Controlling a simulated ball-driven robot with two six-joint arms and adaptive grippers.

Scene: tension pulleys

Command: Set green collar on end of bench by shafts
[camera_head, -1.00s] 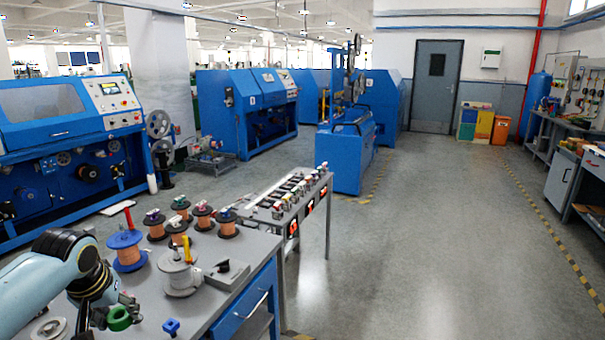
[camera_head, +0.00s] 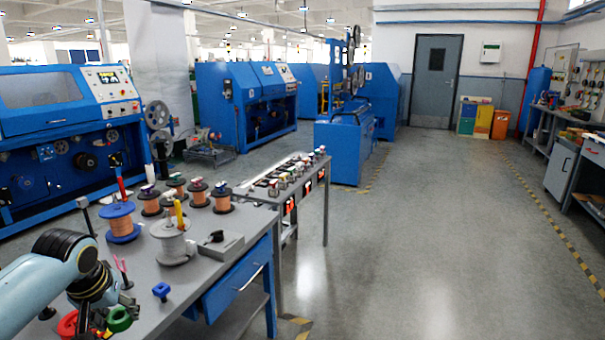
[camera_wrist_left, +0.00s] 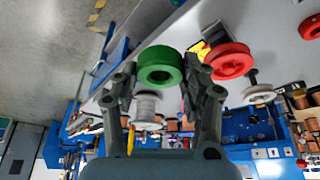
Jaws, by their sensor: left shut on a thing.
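The green collar (camera_head: 119,319) is a thick ring at the lower left of the head view. My left gripper (camera_head: 108,315) is shut on it near the bench's front end. In the left wrist view the green collar (camera_wrist_left: 161,66) sits between the two fingertips (camera_wrist_left: 160,78). The grey bench (camera_head: 195,284) runs away from me. Upright on it are a blue spool (camera_head: 121,222) with a red rod and a grey spool (camera_head: 172,245) with a yellow rod. I cannot tell which uprights are the shafts. My right gripper is not in view.
A red collar (camera_head: 68,324) lies beside the gripper; the wrist view also shows it (camera_wrist_left: 229,60). A small blue part (camera_head: 161,291), a grey block (camera_head: 212,246) and several copper spools (camera_head: 198,193) are on the bench. The floor to the right is clear.

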